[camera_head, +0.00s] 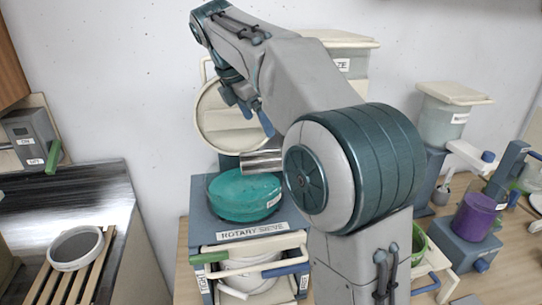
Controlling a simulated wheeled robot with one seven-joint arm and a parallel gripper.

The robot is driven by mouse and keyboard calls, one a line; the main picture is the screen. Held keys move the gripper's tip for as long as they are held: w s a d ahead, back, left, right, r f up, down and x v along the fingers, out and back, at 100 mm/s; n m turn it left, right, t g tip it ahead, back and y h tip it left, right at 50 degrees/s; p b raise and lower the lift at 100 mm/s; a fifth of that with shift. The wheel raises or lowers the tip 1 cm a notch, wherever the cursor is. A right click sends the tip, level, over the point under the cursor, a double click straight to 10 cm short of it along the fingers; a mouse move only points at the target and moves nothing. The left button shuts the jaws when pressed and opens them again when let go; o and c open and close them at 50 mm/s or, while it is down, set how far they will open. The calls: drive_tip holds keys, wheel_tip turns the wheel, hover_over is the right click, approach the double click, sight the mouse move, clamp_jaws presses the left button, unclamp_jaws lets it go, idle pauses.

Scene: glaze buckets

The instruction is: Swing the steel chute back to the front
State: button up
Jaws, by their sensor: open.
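The steel chute (261,161) is a short shiny tube. It lies roughly level just above the back right of the teal round drum (240,197) on the rotary sieve. Its right end is hidden behind my arm. My gripper (250,110) hangs from the arm above the chute, its blue-tipped fingers apart. It appears empty and clear of the chute, but its depth relative to the chute is hard to judge.
A cream round pan or lid (207,122) stands upright behind my gripper. A white bucket (248,272) sits below the drum behind cream and blue bars. A slatted rack with a white ring (76,248) is at left. A purple container (475,217) stands at right.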

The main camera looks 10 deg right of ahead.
drive_tip(key=shift+n, duration=0.4)
drive_tip(key=x, duration=1.3)
drive_tip(key=shift+w+d+f+b, duration=0.1)
drive_tip(key=shift+w+d+b, duration=0.05)
drive_tip(key=shift+w+b, duration=0.2)
drive_tip(key=c, duration=1.3)
